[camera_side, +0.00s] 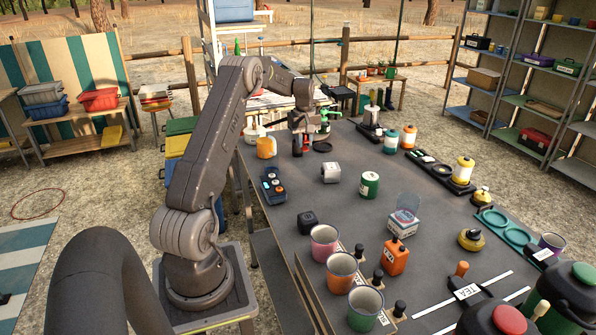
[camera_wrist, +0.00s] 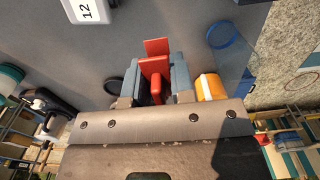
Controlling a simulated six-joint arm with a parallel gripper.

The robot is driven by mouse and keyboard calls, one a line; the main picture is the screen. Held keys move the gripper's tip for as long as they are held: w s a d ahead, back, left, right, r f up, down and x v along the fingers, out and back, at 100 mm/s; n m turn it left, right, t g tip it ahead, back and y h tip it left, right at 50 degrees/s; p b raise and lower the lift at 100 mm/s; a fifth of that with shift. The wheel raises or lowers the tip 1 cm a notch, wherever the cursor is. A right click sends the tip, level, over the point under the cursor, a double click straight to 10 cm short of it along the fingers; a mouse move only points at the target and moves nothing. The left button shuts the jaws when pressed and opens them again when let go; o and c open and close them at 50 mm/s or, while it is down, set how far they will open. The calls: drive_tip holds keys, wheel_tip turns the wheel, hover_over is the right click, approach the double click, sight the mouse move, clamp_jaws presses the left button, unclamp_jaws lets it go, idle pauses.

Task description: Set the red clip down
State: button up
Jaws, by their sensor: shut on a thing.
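My gripper (camera_wrist: 155,72) is shut on the red clip (camera_wrist: 156,46), which stands out between the two jaws in the wrist view. In the side view, my gripper (camera_side: 298,148) points down over the far left part of the grey table (camera_side: 325,215). The clip is mostly hidden there by the jaws. I cannot tell whether the clip touches the table.
An orange mug (camera_side: 266,147) stands close left of my gripper, and a dark ring (camera_side: 322,147) lies close right. A grey-white block (camera_side: 331,173) and a dark tray with round pieces (camera_side: 273,186) are nearer. Bare table lies between them.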

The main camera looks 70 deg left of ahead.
hover_over(298, 169)
wheel_tip(298, 169, down, 11)
drive_tip(key=shift+s+d+r, duration=0.1)
drive_tip(key=shift+r, duration=0.1)
idle(0.3)
drive_tip(key=shift+f, duration=0.1)
drive_tip(key=o, duration=0.9)
